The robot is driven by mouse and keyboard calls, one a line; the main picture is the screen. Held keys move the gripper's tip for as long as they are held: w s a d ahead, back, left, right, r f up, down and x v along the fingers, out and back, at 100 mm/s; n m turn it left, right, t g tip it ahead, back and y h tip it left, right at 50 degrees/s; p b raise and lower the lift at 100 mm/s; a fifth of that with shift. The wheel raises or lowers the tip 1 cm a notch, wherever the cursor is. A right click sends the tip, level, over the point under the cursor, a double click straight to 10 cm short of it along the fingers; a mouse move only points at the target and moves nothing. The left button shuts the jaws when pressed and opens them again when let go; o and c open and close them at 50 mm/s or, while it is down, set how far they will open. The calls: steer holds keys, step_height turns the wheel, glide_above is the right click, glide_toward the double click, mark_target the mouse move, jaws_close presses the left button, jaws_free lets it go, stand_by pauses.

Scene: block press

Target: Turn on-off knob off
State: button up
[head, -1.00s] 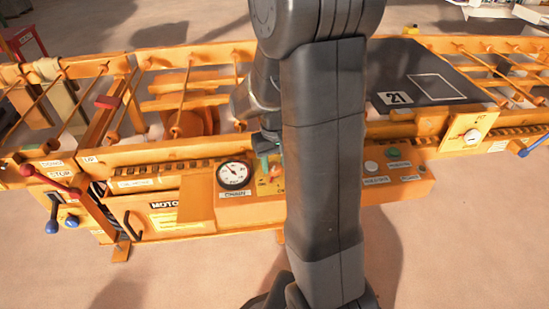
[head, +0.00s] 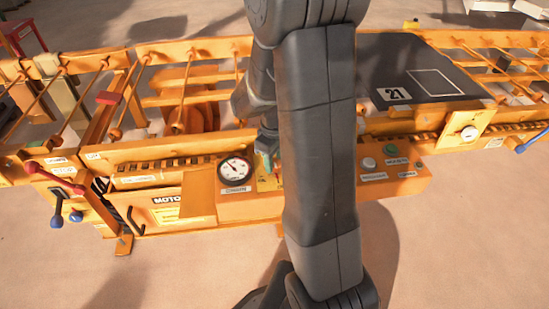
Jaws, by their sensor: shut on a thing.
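The orange control panel (head: 250,207) runs along the front of the press. On it, right of the round gauge (head: 235,170), is a small yellow knob plate (head: 266,184), partly covered by my arm. My gripper (head: 266,158) reaches down to this plate from behind my dark arm, and its teal fingertips show at the plate's upper edge. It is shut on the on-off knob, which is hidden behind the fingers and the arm. I cannot read which way the knob points.
Right of my arm are a white button (head: 368,163), a green button (head: 390,149) and small labels. Red and blue levers (head: 67,181) stand at the left. Orange rails and rods lie behind the panel, with a dark plate (head: 420,70) marked 21. The floor in front is clear.

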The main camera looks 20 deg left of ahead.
mark_target(274, 162)
stand_by(0.3)
steer(key=o, duration=1)
step_height(274, 162, up, 14)
steer(key=p, duration=0.3)
steer(key=shift+f, duration=0.1)
step_height(274, 162, down, 14)
steer(key=b, duration=0.3)
